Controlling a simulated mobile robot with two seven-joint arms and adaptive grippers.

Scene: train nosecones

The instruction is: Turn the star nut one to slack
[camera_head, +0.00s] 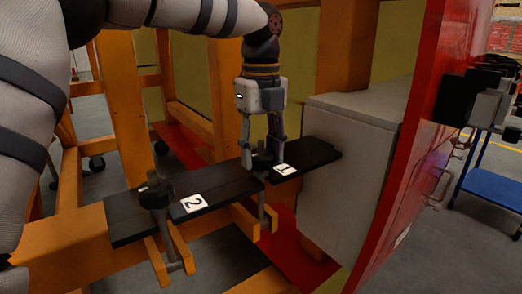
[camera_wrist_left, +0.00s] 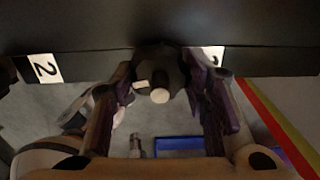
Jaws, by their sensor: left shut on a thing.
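The star nut one, a dark knob (camera_head: 262,160), sits on the black plate beside the white label 1 (camera_head: 284,170). My left gripper (camera_head: 262,150) comes down on it from above, with its fingers on either side of the knob. In the left wrist view my left gripper (camera_wrist_left: 163,95) has its two fingers shut around the dark nut (camera_wrist_left: 160,68), which has a pale round end. A second star nut (camera_head: 153,190) stands to the left, by label 2 (camera_head: 194,203). My right gripper is not in view.
The black plates (camera_head: 222,188) lie along an orange frame (camera_head: 70,240). A grey box (camera_head: 360,140) and a red panel (camera_head: 435,130) stand close on the right. A blue cart (camera_head: 488,188) is farther right.

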